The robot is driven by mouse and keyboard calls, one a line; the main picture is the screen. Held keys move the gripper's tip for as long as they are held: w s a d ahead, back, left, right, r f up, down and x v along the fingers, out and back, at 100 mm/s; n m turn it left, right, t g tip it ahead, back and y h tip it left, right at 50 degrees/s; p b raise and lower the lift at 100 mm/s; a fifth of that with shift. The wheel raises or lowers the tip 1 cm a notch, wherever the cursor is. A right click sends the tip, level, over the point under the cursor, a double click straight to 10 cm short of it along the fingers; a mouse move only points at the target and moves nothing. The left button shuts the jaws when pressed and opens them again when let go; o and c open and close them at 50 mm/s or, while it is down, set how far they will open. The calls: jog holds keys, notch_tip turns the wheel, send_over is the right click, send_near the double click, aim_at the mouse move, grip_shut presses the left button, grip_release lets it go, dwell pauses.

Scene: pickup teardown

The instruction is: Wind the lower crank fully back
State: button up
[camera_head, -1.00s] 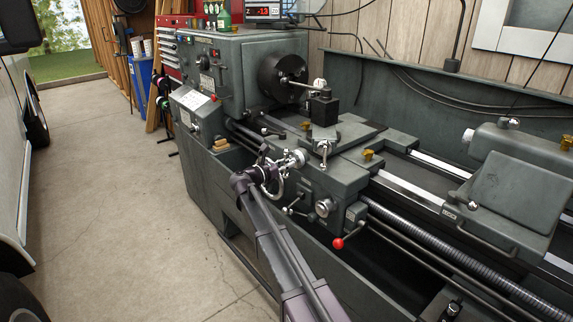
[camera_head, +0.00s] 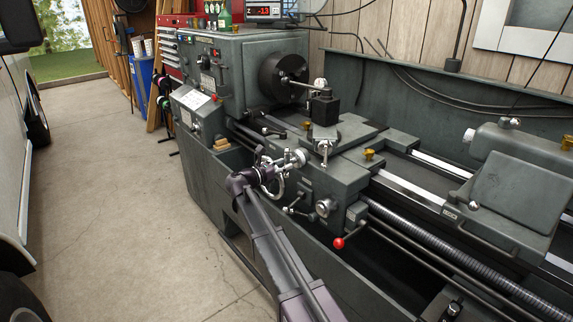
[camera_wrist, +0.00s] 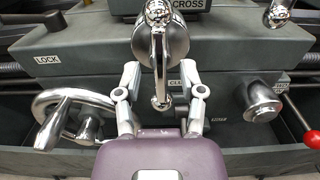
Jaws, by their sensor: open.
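The chrome crank (camera_wrist: 160,50) at the CROSS label stands at the top middle of the wrist view, its arm hanging down with the knob end low. In the head view the crank (camera_head: 296,157) is on the front of the lathe carriage. My gripper (camera_wrist: 165,84) is open, with one finger on each side of the crank's lower part. I cannot tell whether either finger touches it. In the head view my gripper (camera_head: 266,173) is in front of the carriage, partly hiding the parts behind it.
A chrome handwheel (camera_wrist: 75,118) is close at left by the LOCK label. A chrome knob (camera_wrist: 259,100) and a red-tipped lever (camera_wrist: 304,128) are at right. Another ball-ended handle (camera_wrist: 278,13) is above right. The floor (camera_head: 110,200) left of the lathe is open.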

jog(key=v, duration=1)
jog(key=shift+a, duration=0.1)
jog(key=shift+s, duration=0.2)
